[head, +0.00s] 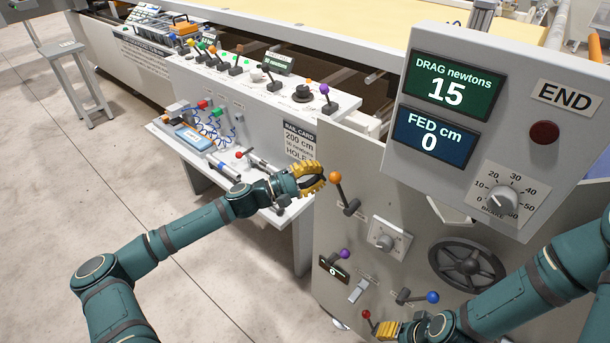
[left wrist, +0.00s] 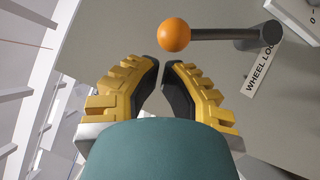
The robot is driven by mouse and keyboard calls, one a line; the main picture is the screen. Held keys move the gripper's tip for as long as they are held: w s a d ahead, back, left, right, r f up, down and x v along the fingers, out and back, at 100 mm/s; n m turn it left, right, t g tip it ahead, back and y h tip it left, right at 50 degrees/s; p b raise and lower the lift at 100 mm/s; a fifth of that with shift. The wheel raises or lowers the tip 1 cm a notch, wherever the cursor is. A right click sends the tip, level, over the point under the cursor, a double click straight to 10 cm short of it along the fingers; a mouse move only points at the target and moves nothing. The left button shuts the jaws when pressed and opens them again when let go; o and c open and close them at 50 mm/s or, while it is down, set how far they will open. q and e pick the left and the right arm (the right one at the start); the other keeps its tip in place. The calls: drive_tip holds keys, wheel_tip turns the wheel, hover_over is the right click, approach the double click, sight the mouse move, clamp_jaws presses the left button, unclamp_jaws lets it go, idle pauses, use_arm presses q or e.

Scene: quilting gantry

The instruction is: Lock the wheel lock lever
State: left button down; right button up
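The wheel lock lever has an orange ball knob (head: 335,178) on a dark arm, on the upper left of the grey gantry panel. In the left wrist view the orange knob (left wrist: 174,35) lies just beyond the fingertips, with its arm running right to a pivot beside a partly cut-off "WHEEL LO…" label (left wrist: 264,68). My left gripper (head: 322,176) is just left of the knob. Its yellow fingers (left wrist: 161,64) converge to a very small gap with nothing between them. My right gripper (head: 378,331) is low on the panel near a red knob, largely hidden by its arm.
Close by on the panel are a dial (head: 386,236), a purple-knobbed lever (head: 343,254), a blue-knobbed lever (head: 432,297) and a handwheel (head: 466,264). A display box (head: 500,120) overhangs at upper right. A side shelf (head: 290,219) lies beneath my left arm.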

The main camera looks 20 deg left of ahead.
use_arm(q)
drive_tip(key=shift+d+r, duration=0.1)
drive_tip(key=shift+d, duration=0.1)
drive_tip(key=shift+r, duration=0.1)
drive_tip(key=shift+s+d+r+m+g+p, duration=0.15)
drive_tip(key=shift+d+r+m+g+p, duration=0.15)
drive_tip(key=shift+m+p, duration=0.1)
drive_tip(key=shift+d+r+m+p, duration=0.15)
drive_tip(key=shift+m+p, duration=0.15)
drive_tip(key=shift+p, duration=0.05)
drive_tip(key=shift+s+d+r+m+g+y+p, duration=0.4)
drive_tip(key=shift+s+d+m+y+p, duration=0.25)
drive_tip(key=shift+d+m+y+p, duration=0.85)
drive_tip(key=shift+s+d+r+m+g+y+p, duration=0.5)
drive_tip(key=shift+s+d+m+p, duration=0.55)
drive_tip(key=shift+d, duration=0.95)
drive_tip(key=shift+s+d+r+m+g+y+p, duration=0.35)
drive_tip(key=shift+d+m+y+p, duration=0.7)
drive_tip(key=shift+d+m, duration=0.6)
drive_tip(key=shift+d, duration=0.15)
drive_tip(key=shift+w+r, duration=0.15)
